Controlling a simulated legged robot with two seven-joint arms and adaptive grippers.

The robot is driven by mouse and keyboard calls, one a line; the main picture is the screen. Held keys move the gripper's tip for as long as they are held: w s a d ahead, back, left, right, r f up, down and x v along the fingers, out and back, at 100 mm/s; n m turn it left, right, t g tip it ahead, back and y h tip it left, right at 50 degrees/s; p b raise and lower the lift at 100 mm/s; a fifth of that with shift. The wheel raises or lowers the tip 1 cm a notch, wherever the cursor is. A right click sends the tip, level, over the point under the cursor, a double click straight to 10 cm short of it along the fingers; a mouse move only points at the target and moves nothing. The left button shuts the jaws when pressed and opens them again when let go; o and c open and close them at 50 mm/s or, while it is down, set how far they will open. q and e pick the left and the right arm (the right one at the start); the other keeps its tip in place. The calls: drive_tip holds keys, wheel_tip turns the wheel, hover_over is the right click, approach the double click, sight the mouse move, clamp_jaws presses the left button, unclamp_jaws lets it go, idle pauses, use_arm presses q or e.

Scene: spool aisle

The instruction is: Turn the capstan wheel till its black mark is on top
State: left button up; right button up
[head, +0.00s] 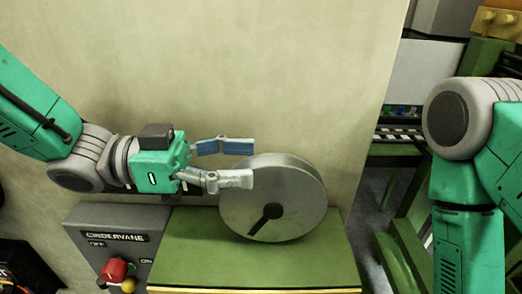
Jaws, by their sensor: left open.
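The capstan wheel (295,190) is a grey metal disc standing upright on a green bench. Its black mark (266,218) runs from near the hub down and to the left, toward the lower left rim. My left gripper (249,163) is open at the wheel's upper left. Its lower finger overlaps the wheel's face in the picture, and its upper finger with a blue pad lies by the top left rim. I cannot tell whether either finger touches the wheel. My right arm shows at the right, but its gripper is out of view.
A grey control box (95,232) labelled CINDERVANE, with a red knob (115,270) and OFF and ON marks, stands left of the green bench (200,250). A plain beige wall (270,70) rises behind. Green framework (405,235) stands at the right.

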sight(291, 163)
use_arm(q)
drive_tip(key=d, duration=0.6)
drive_tip(key=shift+s+d+r+p, duration=0.15)
drive_tip(key=shift+s+d+p, duration=0.15)
drive_tip(key=shift+d, duration=0.1)
drive_tip(key=shift+a, duration=0.35)
drive_tip(key=a, duration=0.3)
drive_tip(key=shift+w+a, duration=0.2)
drive_tip(key=shift+w, duration=0.05)
drive_tip(key=shift+a, duration=0.2)
drive_tip(key=shift+c, duration=0.5)
drive_tip(key=shift+s+d, duration=0.1)
drive_tip(key=shift+d, duration=0.2)
drive_tip(key=c, duration=0.7)
drive_tip(key=shift+s+d, duration=0.15)
drive_tip(key=shift+d, duration=0.8)
clamp_jaws()
drive_tip(key=shift+d, duration=0.35)
drive_tip(key=shift+w+r, duration=0.1)
drive_tip(key=shift+w, duration=0.1)
use_arm(e)
drive_tip(key=shift+d+r, duration=0.2)
drive_tip(key=shift+d, duration=0.7)
